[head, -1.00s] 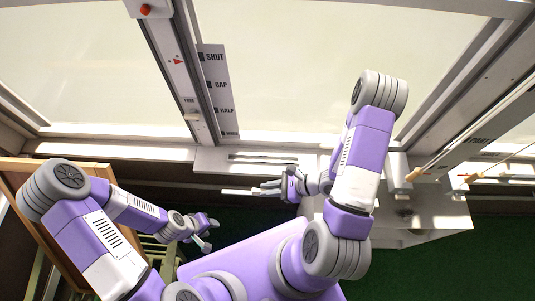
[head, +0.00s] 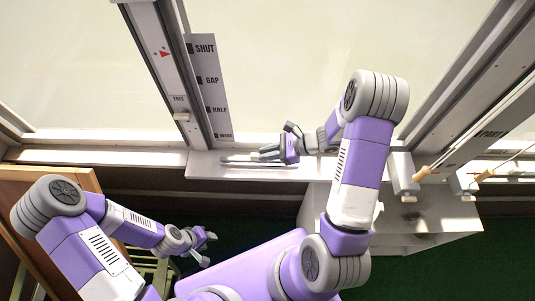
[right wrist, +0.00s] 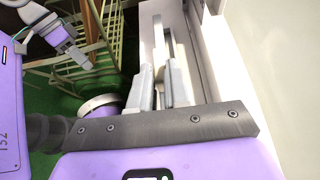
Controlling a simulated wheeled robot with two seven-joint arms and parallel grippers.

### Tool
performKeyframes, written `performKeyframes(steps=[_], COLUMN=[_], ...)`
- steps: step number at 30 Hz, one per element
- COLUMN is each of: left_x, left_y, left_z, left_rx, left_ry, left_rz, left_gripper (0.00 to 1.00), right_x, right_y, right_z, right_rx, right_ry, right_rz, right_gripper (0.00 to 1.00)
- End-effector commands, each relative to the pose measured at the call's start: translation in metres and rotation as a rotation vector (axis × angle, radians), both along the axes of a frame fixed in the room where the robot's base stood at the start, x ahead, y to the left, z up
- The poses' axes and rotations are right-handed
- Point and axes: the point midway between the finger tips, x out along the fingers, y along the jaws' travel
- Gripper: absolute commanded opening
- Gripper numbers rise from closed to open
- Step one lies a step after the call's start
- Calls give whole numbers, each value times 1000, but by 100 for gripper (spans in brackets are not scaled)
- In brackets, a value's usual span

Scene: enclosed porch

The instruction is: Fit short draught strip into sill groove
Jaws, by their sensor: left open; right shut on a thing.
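The short draught strip (right wrist: 169,38) is a pale, narrow piece. It juts out past the fingertips of my right gripper (right wrist: 168,72), which is shut on it. In the head view, my right gripper (head: 268,155) points left over the white sill (head: 205,169) under the window. The sill groove (head: 262,165) shows only as a thin dark line beside the fingers. The strip lies very near it, partly hidden by the gripper, and I cannot tell whether it sits in it. My left gripper (head: 208,248) is open and empty, low at the left, well away from the sill.
A label plate (head: 209,90) marked SHUT, GAP and HALF stands by the window post. A white shelf unit (head: 430,218) and wooden-handled rods (head: 420,173) are at the right. A wooden panel (head: 30,190) and slatted frame (head: 150,275) are at the left. Green floor is open below.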

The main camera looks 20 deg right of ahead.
Motion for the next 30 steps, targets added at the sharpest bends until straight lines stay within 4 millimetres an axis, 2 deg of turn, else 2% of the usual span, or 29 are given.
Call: performKeyframes(steps=[5, 9, 12, 18, 19, 24, 30], left_x=[0, 0, 0, 0, 0, 0, 0], left_y=[0, 0, 0, 0, 0, 0, 0], left_z=[1, -4, -4, -4, -4, -4, -4], left_rx=[0, 0, 0, 0, 0, 0, 0], left_ry=[1, 1, 1, 1, 1, 0, 0], left_rz=[0, 0, 0, 0, 0, 0, 0], left_gripper=[42, 42, 42, 42, 42, 42, 42], right_x=[12, 10, 11, 10, 10, 10, 10], right_y=[-6, -5, -5, -6, -6, -6, -5], right_z=[-3, -28, -35, -37, -37, -37, -36], right_rx=[0, 1, -1, -3, -4, -4, -1], right_ry=[1, 4, 1, 2, 3, 2, 0], right_rz=[2, 1, 1, 1, 0, 0, 0], right_gripper=[0, 0, 0, 0, 17, 42, 42])
